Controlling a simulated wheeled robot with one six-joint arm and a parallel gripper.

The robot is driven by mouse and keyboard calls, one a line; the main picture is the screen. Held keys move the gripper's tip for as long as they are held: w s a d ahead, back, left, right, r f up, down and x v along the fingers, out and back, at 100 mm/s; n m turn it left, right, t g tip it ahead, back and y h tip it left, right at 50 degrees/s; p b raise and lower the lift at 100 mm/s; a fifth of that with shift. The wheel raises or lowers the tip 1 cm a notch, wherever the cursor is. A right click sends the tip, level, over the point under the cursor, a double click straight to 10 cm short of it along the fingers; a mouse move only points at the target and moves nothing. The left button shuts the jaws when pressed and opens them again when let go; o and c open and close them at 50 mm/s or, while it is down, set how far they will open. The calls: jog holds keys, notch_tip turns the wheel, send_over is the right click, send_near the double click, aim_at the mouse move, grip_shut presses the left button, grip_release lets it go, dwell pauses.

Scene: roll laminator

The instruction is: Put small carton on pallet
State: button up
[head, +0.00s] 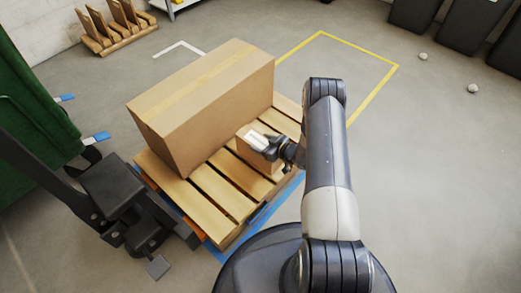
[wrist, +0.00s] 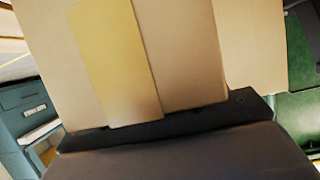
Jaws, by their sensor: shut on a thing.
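The small carton (head: 257,159) is brown with a pale label on top. In the head view it is over the right part of the wooden pallet (head: 197,202), beside the large carton. I cannot tell whether its base touches the slats. My gripper (head: 273,148) is shut on the small carton from its right side, and the dark gripper hides part of it. In the wrist view a brown carton face with a yellow tape strip (wrist: 112,60) fills the upper middle, right against the dark gripper edge. The fingertips are hidden there.
A large taped carton (head: 205,105) covers the back left of the pallet. A dark pallet jack (head: 117,190) stands at the pallet's left. Bare slats show at the front. Dark bins (head: 470,25) stand back right, and open floor lies at right.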

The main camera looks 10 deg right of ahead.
jog(key=shift+f+b, duration=0.65)
jog(key=shift+f, duration=1.1)
jog(key=shift+f, duration=0.2)
jog(key=o, duration=1.8)
jog(key=shift+o, duration=0.2)
jog(key=shift+r, duration=0.1)
jog(key=shift+r, duration=0.2)
jog(key=p+v, duration=0.3)
jog(key=v, duration=0.9)
jog(key=shift+f, duration=0.25)
jog(key=shift+d, duration=0.1)
